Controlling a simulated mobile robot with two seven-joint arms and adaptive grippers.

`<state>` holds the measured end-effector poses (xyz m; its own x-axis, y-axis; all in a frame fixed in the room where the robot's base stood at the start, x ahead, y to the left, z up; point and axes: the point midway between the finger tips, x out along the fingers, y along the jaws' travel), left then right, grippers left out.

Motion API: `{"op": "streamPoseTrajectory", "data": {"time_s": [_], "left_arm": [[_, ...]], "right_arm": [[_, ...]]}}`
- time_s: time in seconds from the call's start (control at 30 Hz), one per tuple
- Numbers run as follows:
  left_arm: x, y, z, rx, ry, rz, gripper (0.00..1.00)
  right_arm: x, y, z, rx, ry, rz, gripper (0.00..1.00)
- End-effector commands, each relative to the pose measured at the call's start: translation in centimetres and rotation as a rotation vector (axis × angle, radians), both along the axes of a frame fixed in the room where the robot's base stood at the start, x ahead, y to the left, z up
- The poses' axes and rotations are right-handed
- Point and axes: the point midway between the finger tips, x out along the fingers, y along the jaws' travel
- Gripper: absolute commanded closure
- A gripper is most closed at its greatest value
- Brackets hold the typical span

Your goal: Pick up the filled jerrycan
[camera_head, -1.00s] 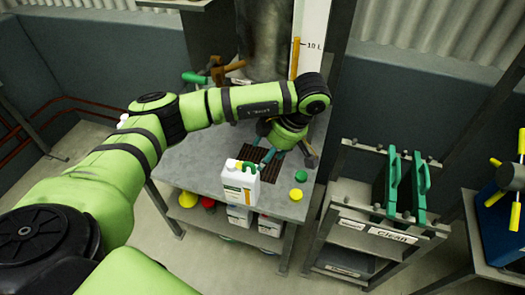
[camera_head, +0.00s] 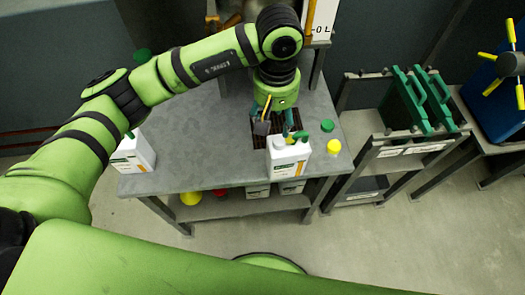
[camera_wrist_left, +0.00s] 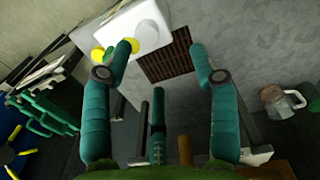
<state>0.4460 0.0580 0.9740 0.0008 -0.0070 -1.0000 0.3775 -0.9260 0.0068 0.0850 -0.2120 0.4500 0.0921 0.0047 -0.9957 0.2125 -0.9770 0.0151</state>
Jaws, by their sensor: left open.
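A white jerrycan (camera_head: 288,157) with a green and yellow label stands upright near the front edge of the grey table (camera_head: 190,135), just in front of a dark grate (camera_head: 258,141). It also shows at the top of the left wrist view (camera_wrist_left: 145,22). A second white jerrycan (camera_head: 133,157) stands at the table's left end, partly behind my arm. Which one is filled, I cannot tell. My left gripper (camera_head: 276,124) points down over the grate, just behind the front jerrycan. Its teal fingers (camera_wrist_left: 160,52) are spread and empty; one tip overlaps the jerrycan, contact unclear. My right gripper is not in view.
A green cap (camera_head: 327,125) and a yellow cap (camera_head: 333,147) lie right of the front jerrycan. The machine column rises behind the gripper. A rack (camera_head: 400,145) with green plates stands to the right. The table's middle left is clear.

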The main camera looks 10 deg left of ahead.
Motion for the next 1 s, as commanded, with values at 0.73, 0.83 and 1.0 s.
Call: {"op": "streamPoseTrajectory", "data": {"time_s": [0.73,0.83,1.0], "left_arm": [[-0.3,-0.9,-7.0,-0.002,0.0,-0.011,0.4],[-0.3,-0.9,-7.0,-0.002,0.0,-0.011,0.4],[-0.3,-0.9,-7.0,-0.002,0.0,-0.01,1.0]], "right_arm": [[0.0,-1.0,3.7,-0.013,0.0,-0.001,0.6],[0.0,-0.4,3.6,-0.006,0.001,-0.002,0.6],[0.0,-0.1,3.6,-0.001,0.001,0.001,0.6]]}}
